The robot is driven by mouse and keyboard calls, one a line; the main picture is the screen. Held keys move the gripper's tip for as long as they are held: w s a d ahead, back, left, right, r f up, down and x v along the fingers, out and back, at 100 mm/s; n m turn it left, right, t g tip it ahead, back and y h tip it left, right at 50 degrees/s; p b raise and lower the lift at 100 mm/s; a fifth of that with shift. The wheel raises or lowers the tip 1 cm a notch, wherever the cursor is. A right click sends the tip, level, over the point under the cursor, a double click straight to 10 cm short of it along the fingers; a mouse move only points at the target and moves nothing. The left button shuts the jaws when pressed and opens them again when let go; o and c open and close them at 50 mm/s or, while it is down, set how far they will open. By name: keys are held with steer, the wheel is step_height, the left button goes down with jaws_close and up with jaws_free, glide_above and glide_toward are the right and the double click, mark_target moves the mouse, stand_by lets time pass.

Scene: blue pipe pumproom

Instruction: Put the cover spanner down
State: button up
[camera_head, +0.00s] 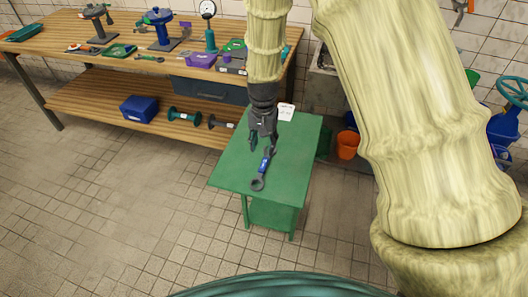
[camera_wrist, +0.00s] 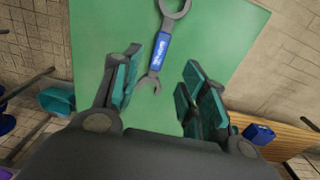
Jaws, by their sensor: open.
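The cover spanner (camera_head: 263,168) is a grey spanner with a blue, lettered grip. It lies on the green table (camera_head: 235,170), with one end toward the table's front edge. In the wrist view the spanner (camera_wrist: 161,54) lies on the green top (camera_wrist: 105,25), its ring end at the top and its open-jaw end nearer my gripper. My gripper (camera_head: 262,143) is over the table, by the spanner's far end. In the wrist view my gripper (camera_wrist: 160,92) has its teal-padded fingers spread wide, with nothing held between them. The small gap between fingers and spanner is hard to judge.
A white card-like item (camera_head: 286,111) stands at the table's back edge. A long wooden workbench (camera_head: 150,66) with tools is behind on the left. An orange bucket (camera_head: 347,145) stands right of the table. The tiled floor at left is clear.

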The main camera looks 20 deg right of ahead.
steer(key=shift+r, duration=1)
